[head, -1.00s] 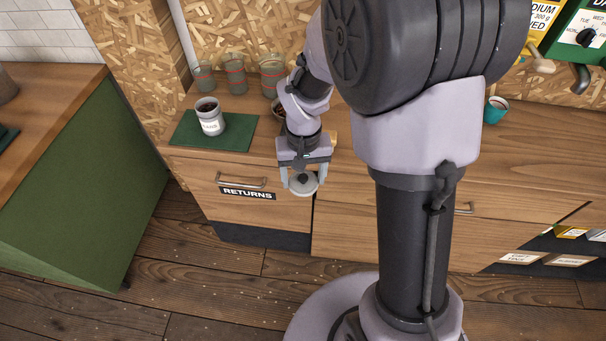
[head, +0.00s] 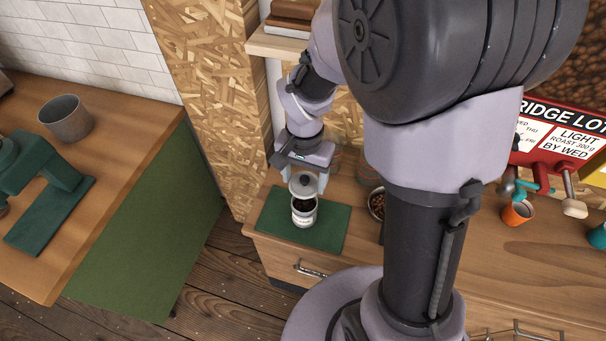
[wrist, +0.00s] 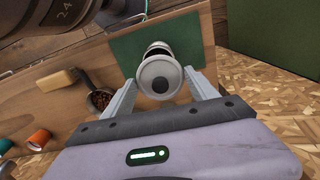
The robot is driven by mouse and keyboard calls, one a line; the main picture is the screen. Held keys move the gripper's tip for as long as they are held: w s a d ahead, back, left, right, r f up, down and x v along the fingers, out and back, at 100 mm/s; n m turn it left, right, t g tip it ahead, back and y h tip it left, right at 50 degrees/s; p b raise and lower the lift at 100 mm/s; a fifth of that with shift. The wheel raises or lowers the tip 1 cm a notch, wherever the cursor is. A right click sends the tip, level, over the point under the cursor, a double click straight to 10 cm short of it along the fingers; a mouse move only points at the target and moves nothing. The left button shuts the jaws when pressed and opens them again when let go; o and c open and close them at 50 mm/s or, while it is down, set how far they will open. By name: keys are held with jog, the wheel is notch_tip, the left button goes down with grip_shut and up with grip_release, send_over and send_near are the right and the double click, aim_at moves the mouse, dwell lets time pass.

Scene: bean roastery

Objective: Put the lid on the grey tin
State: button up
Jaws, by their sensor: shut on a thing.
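The grey tin (head: 304,212) stands upright and open on a green mat (head: 328,230), with dark contents showing inside. My gripper (head: 301,184) is shut on the grey round lid (head: 304,182), which has a dark knob. In the head view the lid is above the tin, just behind its mouth, and looks apart from it. In the wrist view the lid (wrist: 159,78) is between the two fingers (wrist: 160,92) and covers most of the tin, whose rim (wrist: 157,48) shows beyond it. The exact gap between lid and tin is hard to tell.
Glasses (head: 368,168) stand behind, partly hidden by my arm. An orange cup (head: 517,213) is at the right. The mat's right part is bare.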

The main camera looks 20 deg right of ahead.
jog(key=shift+s+f, duration=0.2)
jog(key=shift+f, duration=0.2)
notch_tip(320, 180, down, 5)
jog(key=b, duration=0.4)
jog(key=shift+f+b, duration=0.2)
jog(key=shift+b, duration=0.2)
jog(key=shift+f+b, duration=0.15)
jog(key=shift+b, duration=0.3)
dwell(0.9)
jog(key=o, duration=1.6)
jog(key=shift+c, duration=0.2)
notch_tip(320, 180, up, 7)
jog(key=p, duration=0.5)
jog(key=shift+p, duration=0.4)
